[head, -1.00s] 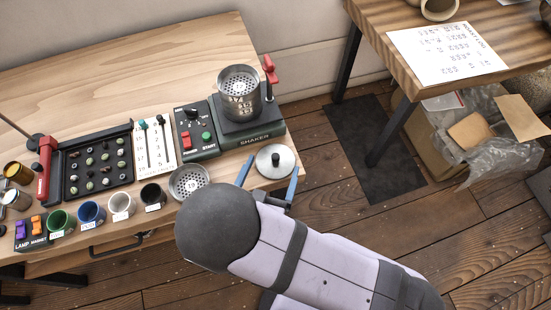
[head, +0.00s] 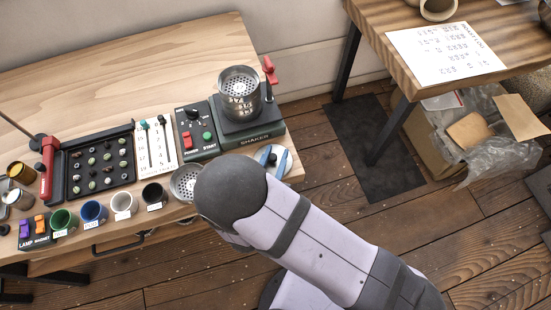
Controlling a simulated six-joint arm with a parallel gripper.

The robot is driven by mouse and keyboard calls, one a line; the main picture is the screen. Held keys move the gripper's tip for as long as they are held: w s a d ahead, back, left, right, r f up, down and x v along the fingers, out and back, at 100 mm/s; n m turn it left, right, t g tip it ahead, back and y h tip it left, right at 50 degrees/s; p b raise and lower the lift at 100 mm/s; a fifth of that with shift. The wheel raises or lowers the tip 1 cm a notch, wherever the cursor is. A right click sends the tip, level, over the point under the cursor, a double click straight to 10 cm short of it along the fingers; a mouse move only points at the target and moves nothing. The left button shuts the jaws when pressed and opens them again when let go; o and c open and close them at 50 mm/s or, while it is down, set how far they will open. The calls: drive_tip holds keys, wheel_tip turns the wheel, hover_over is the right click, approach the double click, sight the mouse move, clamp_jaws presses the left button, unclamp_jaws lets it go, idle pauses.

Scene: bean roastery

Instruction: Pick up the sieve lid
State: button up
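The sieve lid (head: 272,163), a round metal disc with a dark knob, lies at the right front corner of the wooden bench. It is now mostly hidden behind my gripper and arm.
The shaker (head: 246,128) with a perforated metal sieve (head: 239,85) and red lever stands just behind the lid. A perforated bowl (head: 184,182) is left of my arm. Several cups and a bean tray (head: 77,187) stand further left. The bench's right edge is close.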

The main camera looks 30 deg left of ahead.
sight(276, 156)
drive_tip(key=shift+f, duration=0.3)
clamp_jaws()
drive_tip(key=shift+d, duration=0.1)
drive_tip(key=shift+r, duration=0.15)
drive_tip(key=shift+r, duration=5)
